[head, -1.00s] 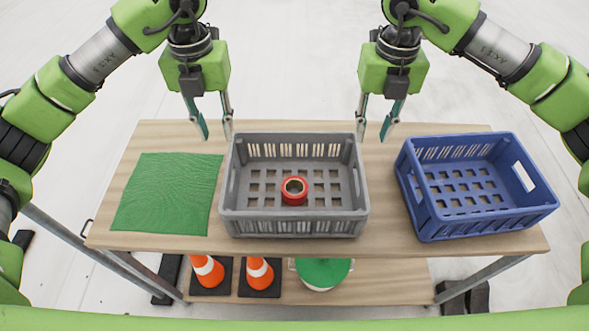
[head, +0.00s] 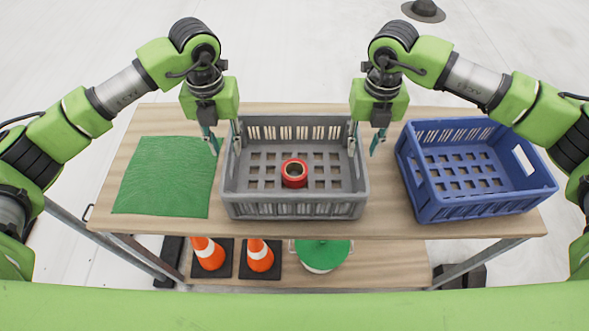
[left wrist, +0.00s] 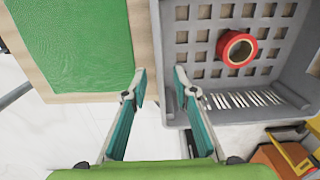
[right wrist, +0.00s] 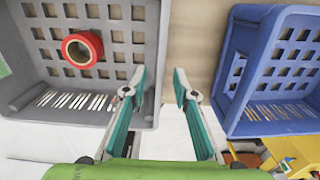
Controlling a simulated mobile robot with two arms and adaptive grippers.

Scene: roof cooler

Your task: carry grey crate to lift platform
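The grey crate (head: 295,210) stands on the wooden table between a green mat and a blue crate. A red ring-shaped roll (head: 294,173) lies inside it; it also shows in the left wrist view (left wrist: 237,48) and right wrist view (right wrist: 82,48). My left gripper (head: 226,148) is open at the crate's left end wall, one finger on each side of the rim. My right gripper (head: 364,150) is open at the right end wall in the same way. Contact with the walls cannot be told. I cannot identify a lift platform.
The green mat (head: 165,177) lies flat at left. The blue crate (head: 475,204) stands close at right, with a narrow gap to the grey one. Orange cones (head: 209,254) and a green round-topped object (head: 322,254) are on the lower shelf. A dark round object (head: 423,9) is on the floor beyond.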

